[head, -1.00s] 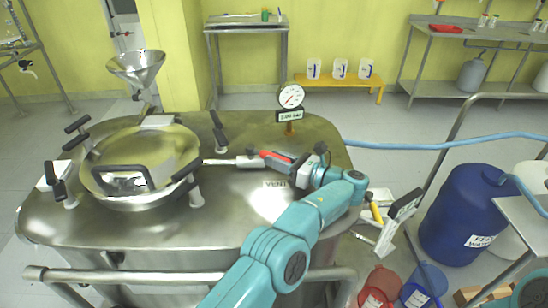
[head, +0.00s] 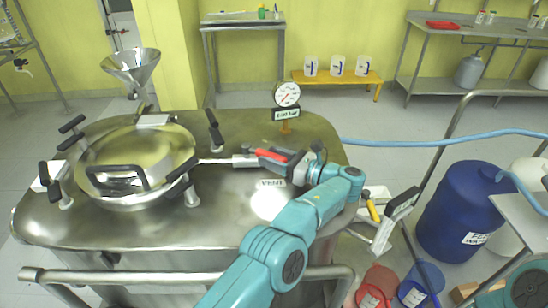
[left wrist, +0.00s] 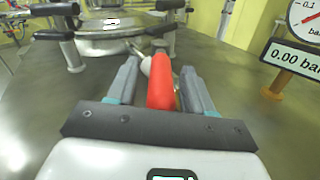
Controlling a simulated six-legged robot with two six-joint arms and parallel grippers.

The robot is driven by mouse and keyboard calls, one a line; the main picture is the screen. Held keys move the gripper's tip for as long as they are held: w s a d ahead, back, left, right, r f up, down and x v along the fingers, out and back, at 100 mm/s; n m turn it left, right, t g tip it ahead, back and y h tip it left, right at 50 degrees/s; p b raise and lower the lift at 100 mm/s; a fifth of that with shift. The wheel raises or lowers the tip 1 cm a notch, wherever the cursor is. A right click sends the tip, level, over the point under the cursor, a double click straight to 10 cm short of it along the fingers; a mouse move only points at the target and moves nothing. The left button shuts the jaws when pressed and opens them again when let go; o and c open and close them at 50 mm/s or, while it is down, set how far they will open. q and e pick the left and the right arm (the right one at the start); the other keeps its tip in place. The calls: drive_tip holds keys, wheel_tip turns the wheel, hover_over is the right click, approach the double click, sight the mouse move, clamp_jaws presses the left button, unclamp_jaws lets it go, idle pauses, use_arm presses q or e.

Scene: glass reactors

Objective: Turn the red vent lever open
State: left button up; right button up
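The red vent lever (head: 272,154) lies on top of the steel reactor (head: 232,222), beside the VENT label (head: 270,183). In the head view it points roughly left to right, near a metal pipe stub. My left gripper (head: 258,158) reaches over the reactor lid from the right, its fingers on either side of the lever. In the left wrist view the red lever (left wrist: 160,82) runs between the two fingers, with narrow gaps showing beside it. The fingers look open around it. The lever's far end and pivot are partly hidden. My right gripper is not in view.
A pressure gauge (head: 286,94) stands behind the lever; its display (left wrist: 300,62) reads 0.00 bar. The round hatch (head: 135,160) with black-handled clamps is to the left. A rail (head: 190,277) runs along the reactor's front. A blue drum (head: 460,210) stands at right.

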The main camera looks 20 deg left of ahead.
sight(274, 155)
use_arm(q)
wheel_tip(274, 155, up, 9)
drive_tip(key=shift+r+p, duration=0.1)
drive_tip(key=shift+p, duration=0.8)
wheel_tip(274, 155, up, 11)
drive_tip(key=p, duration=0.9)
